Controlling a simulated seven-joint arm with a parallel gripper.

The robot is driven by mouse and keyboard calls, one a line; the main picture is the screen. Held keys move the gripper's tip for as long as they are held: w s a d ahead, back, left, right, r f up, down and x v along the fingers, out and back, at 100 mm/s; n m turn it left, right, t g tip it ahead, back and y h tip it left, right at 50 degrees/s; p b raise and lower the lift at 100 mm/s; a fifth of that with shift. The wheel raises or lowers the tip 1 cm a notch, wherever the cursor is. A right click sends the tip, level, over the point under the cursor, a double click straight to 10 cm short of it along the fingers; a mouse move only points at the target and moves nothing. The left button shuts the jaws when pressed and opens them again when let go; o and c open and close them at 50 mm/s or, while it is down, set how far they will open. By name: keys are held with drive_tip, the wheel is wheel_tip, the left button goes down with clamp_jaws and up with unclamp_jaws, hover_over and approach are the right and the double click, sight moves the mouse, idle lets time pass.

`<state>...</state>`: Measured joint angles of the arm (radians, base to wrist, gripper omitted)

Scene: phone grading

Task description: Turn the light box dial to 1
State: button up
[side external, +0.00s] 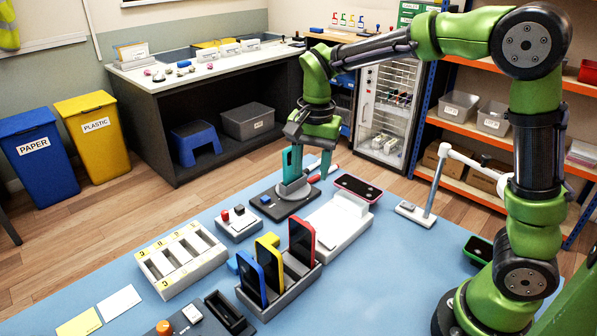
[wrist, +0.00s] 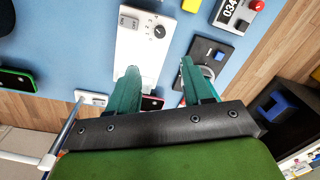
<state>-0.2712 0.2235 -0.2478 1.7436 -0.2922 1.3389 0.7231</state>
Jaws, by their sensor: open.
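The light box looks to be the long white box (wrist: 140,60) in the wrist view, with a rocker switch (wrist: 128,22) and a round dial (wrist: 159,31) at its far end. The dial's pointer and marks are too small to read. In the side view the white box (side external: 345,228) lies on the blue mat, and I cannot make out its dial. My gripper (side external: 308,174) is open and empty, pointing down above the far part of the mat. In the wrist view its teal fingers (wrist: 158,68) are apart, short of the dial; neither visibly touches it.
A dark device with a silver disc (side external: 292,196) is close to my gripper. A pink-edged phone (side external: 358,188) lies behind the white box. A rack with upright phones (side external: 278,290) stands in front. A white stand (side external: 418,212) rises at right. Bare mat (side external: 385,265) lies right of the rack.

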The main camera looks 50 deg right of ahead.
drive_tip(key=f, duration=1.5)
drive_tip(key=shift+w+a+f, duration=0.1)
drive_tip(key=shift+w+a, duration=0.1)
drive_tip(key=shift+w, duration=0.15)
clamp_jaws()
